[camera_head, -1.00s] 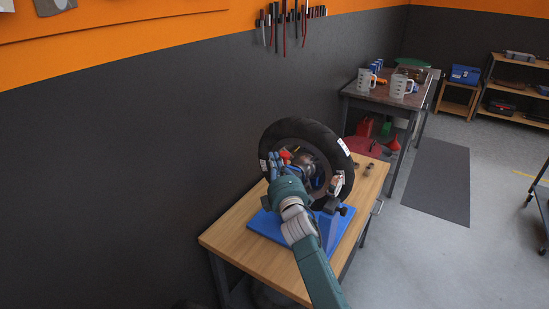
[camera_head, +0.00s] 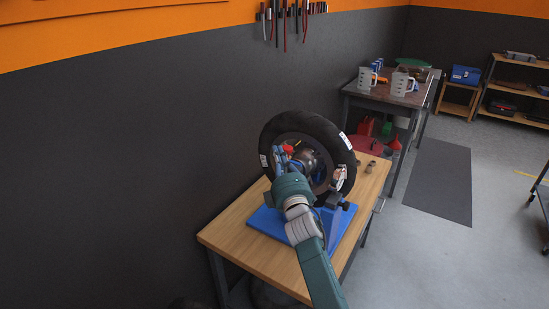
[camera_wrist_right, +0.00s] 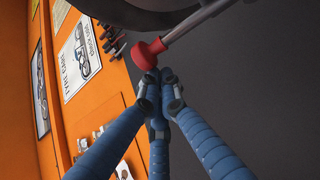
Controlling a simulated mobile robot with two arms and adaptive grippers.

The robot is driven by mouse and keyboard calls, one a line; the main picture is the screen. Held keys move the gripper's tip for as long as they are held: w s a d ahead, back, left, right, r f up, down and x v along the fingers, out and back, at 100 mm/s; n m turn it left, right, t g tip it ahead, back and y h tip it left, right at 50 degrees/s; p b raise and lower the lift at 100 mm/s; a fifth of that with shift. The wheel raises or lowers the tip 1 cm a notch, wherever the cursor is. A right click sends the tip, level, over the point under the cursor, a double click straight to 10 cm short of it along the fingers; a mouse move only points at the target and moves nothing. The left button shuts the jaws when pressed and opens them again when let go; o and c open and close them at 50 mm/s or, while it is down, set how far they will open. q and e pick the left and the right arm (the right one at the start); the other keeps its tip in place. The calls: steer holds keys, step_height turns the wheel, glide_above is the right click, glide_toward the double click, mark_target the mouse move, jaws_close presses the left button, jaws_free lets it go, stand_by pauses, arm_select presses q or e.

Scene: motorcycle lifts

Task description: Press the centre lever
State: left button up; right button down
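In the right wrist view, a red knob (camera_wrist_right: 147,53) sits on the end of a grey lever rod (camera_wrist_right: 195,22) that runs to the upper right. My right gripper (camera_wrist_right: 160,84) has blue fingers with their tips drawn together just below the knob. Nothing shows between the fingers; I cannot tell whether the tips touch the knob. In the head view, the right gripper (camera_head: 279,160) is beside the red knob (camera_head: 288,149), in front of the wheel with a black tyre (camera_head: 272,132). My left gripper is not in view.
The wheel stands on a blue base (camera_head: 266,222) on a wooden table (camera_head: 226,236). Small parts (camera_head: 370,167) lie at the table's far end. A dark wall (camera_head: 130,160) is close on the left. A second table with jugs (camera_head: 399,84) stands behind.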

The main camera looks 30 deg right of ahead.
steer(key=s+m+b, duration=0.1)
steer(key=b, duration=0.1)
steer(key=s+d+f+m+t+h+b, duration=0.1)
steer(key=b, duration=0.1)
steer(key=s+m+b, duration=0.1)
steer(key=b, duration=0.2)
steer(key=shift+d+f+t+h, duration=0.25)
steer(key=shift+d+t+h, duration=0.15)
arm_select(q)
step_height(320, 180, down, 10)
steer(key=b, duration=0.1)
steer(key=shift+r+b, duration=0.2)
steer(key=shift+b, duration=0.2)
arm_select(e)
steer(key=s+d+f, duration=0.3)
steer(key=s, duration=0.2)
steer(key=shift+s, duration=0.15)
